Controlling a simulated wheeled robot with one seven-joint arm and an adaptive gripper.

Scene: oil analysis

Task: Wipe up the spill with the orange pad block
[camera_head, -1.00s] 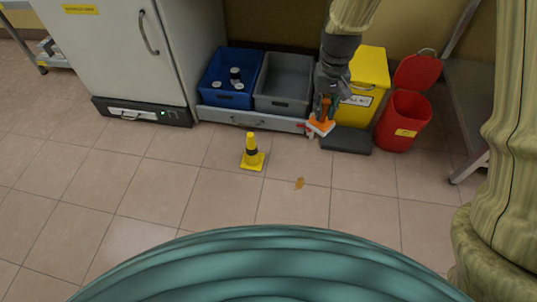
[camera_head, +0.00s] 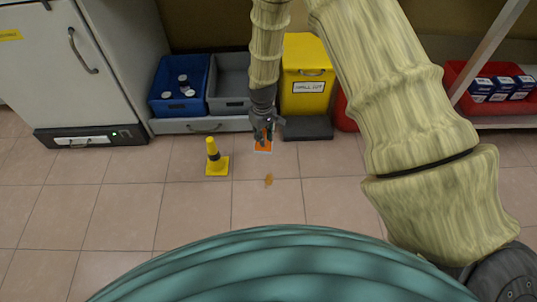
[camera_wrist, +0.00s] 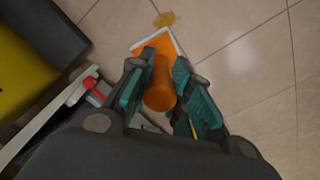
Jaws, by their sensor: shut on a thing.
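My gripper (camera_head: 264,137) is shut on the orange handle of the orange pad block (camera_head: 264,147). In the wrist view the pad block (camera_wrist: 160,85) sits between the fingers of my gripper (camera_wrist: 163,100), with its flat orange and white pad beyond the handle. The spill (camera_head: 269,180) is a small orange-brown patch on the tiled floor, a little nearer than the pad in the head view. The pad's height above the floor is hard to tell.
A yellow caution cone (camera_head: 216,158) stands left of the spill. A blue bin (camera_head: 181,86), a grey bin (camera_head: 229,88) and a yellow spill kit bin (camera_head: 308,80) line the wall behind. A dark slab (camera_head: 307,128) lies before the yellow bin. Floor around the spill is clear.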

